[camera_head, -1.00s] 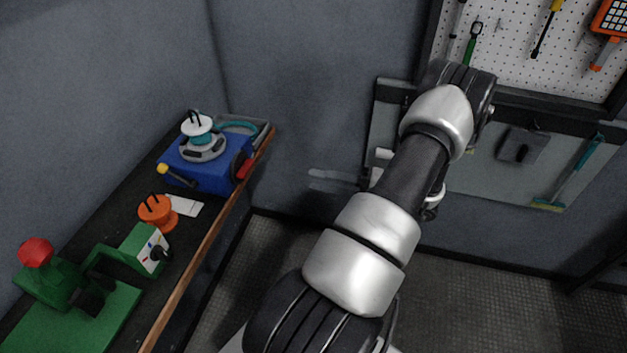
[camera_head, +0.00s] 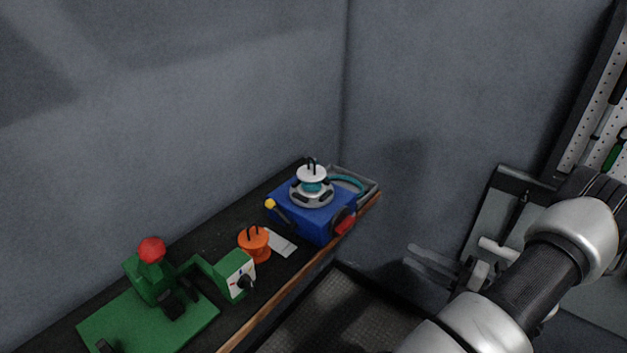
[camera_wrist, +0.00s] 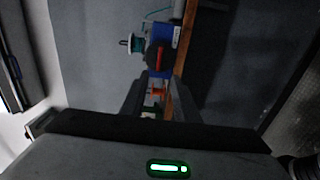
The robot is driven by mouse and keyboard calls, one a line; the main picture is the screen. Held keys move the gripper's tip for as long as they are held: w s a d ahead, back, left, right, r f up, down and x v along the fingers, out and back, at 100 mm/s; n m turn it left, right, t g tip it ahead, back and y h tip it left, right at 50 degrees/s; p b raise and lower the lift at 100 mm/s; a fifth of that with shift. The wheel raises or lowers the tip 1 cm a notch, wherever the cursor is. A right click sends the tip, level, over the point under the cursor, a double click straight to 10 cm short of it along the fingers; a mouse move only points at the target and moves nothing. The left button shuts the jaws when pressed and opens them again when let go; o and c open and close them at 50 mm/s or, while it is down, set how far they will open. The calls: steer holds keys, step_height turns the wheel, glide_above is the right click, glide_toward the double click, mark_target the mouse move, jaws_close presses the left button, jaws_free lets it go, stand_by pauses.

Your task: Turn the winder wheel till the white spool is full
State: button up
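The white spool (camera_head: 311,173), with teal winding around its middle, stands upright on a blue winder box (camera_head: 302,218) at the bench's far end. A dark winder wheel (camera_head: 340,217) with a red handle (camera_head: 346,226) is on the box's side facing me. In the wrist view, the wheel (camera_wrist: 160,59) and its red handle (camera_wrist: 159,58) show beyond my fingers, and the white spool (camera_wrist: 132,43) is seen side-on. My gripper (camera_head: 412,262) is open and empty, in the air right of the bench, apart from the wheel. How full the spool is cannot be told.
An orange spool (camera_head: 254,243) and a white card (camera_head: 281,243) lie near the box. A green machine (camera_head: 148,288) with a red knob (camera_head: 151,250) stands at the near end. A wooden edge (camera_head: 285,298) runs along the bench. A wall panel (camera_head: 490,215) is behind my arm.

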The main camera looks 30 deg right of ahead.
steer(key=shift+o, duration=0.2)
steer(key=o, duration=0.8)
steer(key=shift+f+n+b, duration=0.25)
steer(key=shift+n+b, duration=0.35)
steer(key=shift+c, duration=0.2)
steer(key=o, duration=0.3)
steer(key=shift+f+n+b, duration=0.15)
steer(key=shift+n+b, duration=0.65)
steer(key=shift+n, duration=0.2)
steer(key=shift+o, duration=0.2)
steer(key=n+b, duration=0.2)
steer(key=shift+f+n, duration=0.1)
steer(key=shift+n, duration=0.3)
steer(key=n+b, duration=0.5)
steer(key=n, duration=0.7)
glide_toward(349, 225)
steer(key=x, duration=0.8)
